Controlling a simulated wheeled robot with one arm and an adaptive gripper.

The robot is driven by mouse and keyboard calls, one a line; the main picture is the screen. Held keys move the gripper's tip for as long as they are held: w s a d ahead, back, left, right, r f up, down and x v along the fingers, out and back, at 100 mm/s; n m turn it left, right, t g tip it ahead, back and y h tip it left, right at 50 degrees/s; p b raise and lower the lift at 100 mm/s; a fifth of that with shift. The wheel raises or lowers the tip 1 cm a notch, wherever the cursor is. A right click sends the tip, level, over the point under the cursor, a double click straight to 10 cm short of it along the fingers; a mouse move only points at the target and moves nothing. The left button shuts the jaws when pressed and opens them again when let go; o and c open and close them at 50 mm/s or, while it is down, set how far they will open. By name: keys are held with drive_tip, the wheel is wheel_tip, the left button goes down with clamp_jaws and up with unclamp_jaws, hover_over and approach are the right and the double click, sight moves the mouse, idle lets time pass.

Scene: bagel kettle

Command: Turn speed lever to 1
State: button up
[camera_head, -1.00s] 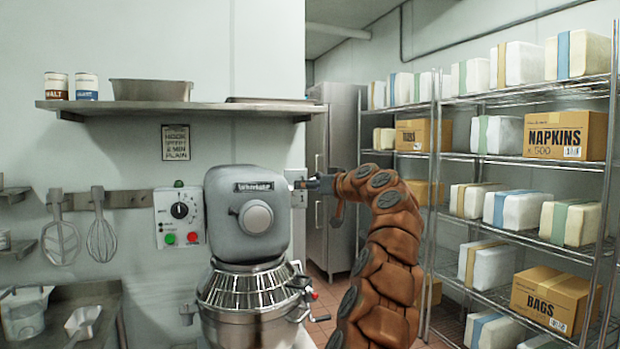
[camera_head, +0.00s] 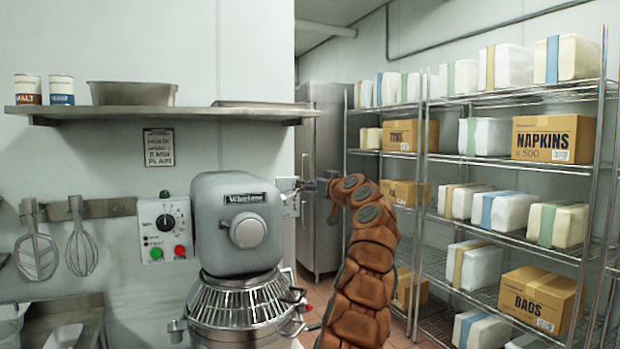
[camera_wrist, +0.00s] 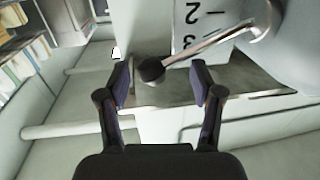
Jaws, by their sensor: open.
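The speed lever (camera_wrist: 205,50) is a metal rod with a black knob (camera_wrist: 150,69) in the wrist view. It comes from the grey mixer body (camera_wrist: 300,50) and crosses a white number plate (camera_wrist: 196,18) near the 3. The 2 also shows, upside down. My gripper (camera_wrist: 160,80) is open. The knob lies between the fingertips in the picture; I cannot tell whether they touch it. In the head view my gripper (camera_head: 305,186) is at the right side of the mixer (camera_head: 240,222), where the lever is too small to read.
A control box (camera_head: 165,230) with a dial and red and green buttons is on the wall left of the mixer. A wall shelf (camera_head: 150,113) runs above. Wire shelving (camera_head: 425,200) with boxes stands right of my arm.

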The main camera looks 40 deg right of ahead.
drive_tip(key=shift+w+d+f, duration=0.1)
drive_tip(key=shift+w+d, duration=0.05)
drive_tip(key=shift+w, duration=0.5)
drive_tip(key=shift+f, duration=0.1)
clamp_jaws()
